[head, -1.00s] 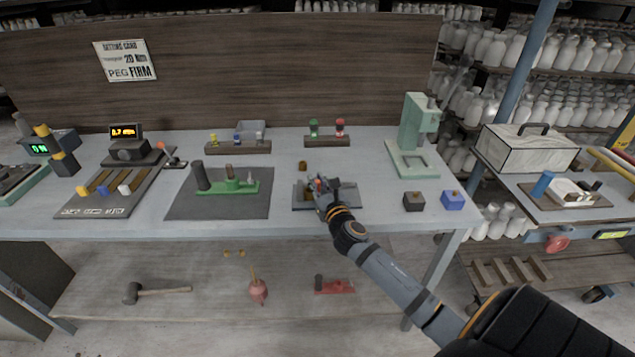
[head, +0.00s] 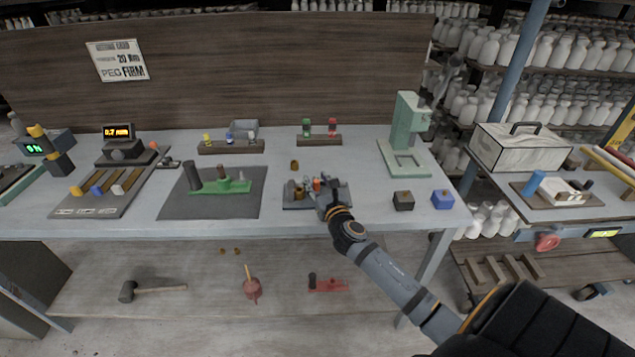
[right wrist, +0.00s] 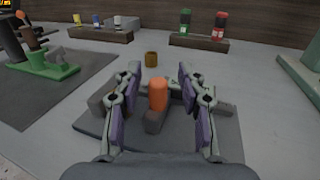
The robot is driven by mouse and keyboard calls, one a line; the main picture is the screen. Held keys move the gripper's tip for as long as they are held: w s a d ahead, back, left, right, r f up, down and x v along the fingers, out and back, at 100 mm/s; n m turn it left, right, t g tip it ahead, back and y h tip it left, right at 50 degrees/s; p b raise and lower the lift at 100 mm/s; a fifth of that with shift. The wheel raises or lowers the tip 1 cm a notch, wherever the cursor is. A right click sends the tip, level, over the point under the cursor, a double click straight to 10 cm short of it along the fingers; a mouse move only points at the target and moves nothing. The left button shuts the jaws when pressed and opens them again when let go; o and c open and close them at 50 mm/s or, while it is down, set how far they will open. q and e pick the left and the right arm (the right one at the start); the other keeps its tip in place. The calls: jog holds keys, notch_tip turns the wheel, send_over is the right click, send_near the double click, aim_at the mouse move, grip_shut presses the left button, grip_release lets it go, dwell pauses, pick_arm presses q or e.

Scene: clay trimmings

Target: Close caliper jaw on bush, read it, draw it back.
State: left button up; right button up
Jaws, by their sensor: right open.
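The caliper has a dark base plate (head: 290,206) on the bench, with a grey jaw block (right wrist: 153,122) carrying an orange knob (right wrist: 158,94). The knob also shows small in the head view (head: 317,184). A brass-coloured piece (head: 299,191), seemingly the bush, stands on the left part of the plate; in the right wrist view it cannot be made out behind the left finger. My right gripper (right wrist: 157,90) is open, its fingers on either side of the knob with gaps visible. A readout (head: 117,131) at the left shows 0.7 mm. My left gripper is not in view.
A small brass piece (head: 294,165) stands behind the caliper. A green fixture (head: 222,186) on a dark mat lies to the left. A black block (head: 403,201) and a blue block (head: 442,200) lie right, below a green press (head: 405,130). Wooden racks stand behind.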

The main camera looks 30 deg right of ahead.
jog(key=shift+s+a, duration=0.1)
jog(key=shift+s, duration=0.05)
jog(key=v, duration=1.1)
jog(key=shift+s, duration=0.4)
jog(key=shift+f, duration=0.1)
